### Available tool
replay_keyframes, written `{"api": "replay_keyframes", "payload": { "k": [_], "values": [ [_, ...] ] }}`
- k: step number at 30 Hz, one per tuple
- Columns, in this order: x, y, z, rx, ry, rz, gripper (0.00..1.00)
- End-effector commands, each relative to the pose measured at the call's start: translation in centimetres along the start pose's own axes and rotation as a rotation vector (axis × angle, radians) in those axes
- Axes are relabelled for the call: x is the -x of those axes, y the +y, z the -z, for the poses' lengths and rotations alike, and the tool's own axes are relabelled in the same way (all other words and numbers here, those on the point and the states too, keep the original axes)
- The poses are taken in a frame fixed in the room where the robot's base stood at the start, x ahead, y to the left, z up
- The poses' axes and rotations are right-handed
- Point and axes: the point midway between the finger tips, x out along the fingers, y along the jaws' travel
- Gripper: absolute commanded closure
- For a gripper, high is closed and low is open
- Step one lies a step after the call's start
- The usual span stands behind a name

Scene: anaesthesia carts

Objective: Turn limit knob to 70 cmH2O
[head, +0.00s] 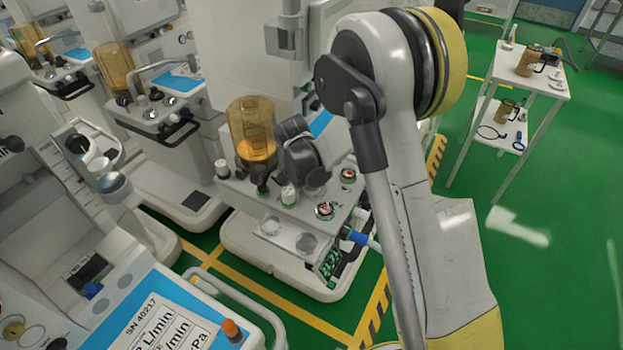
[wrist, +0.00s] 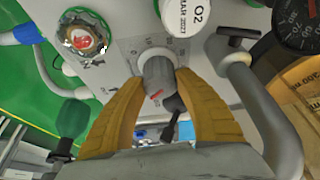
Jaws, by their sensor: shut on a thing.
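The limit knob (wrist: 156,72) is a round grey knob with a red mark on its near side. In the head view the dark end of my arm (head: 300,155) is over the machine's panel (head: 335,200). The fingers and the knob cannot be made out there.
A white O2 flush button (wrist: 188,14) is close above the knob. An amber bellows canister (head: 253,128) stands beside my wrist. A white side table (head: 530,75) is far right.

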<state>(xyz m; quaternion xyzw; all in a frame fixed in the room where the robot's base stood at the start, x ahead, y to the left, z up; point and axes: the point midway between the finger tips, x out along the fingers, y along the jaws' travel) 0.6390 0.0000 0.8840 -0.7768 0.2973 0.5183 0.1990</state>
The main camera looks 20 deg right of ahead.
Motion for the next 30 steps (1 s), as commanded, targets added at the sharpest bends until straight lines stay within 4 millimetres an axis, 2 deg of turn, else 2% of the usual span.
{"api": "replay_keyframes", "payload": {
  "k": [18, 19, 21, 30],
  "values": [
    [-0.05, 0.05, 0.01, -0.045, 0.000, -0.020, 0.91],
    [-0.05, 0.05, 0.01, -0.045, 0.000, -0.020, 0.58],
    [-0.04, 0.04, 0.01, -0.044, 0.000, -0.020, 0.38],
    [0.04, 0.01, 0.00, -0.043, 0.000, -0.019, 0.38]
  ]
}}
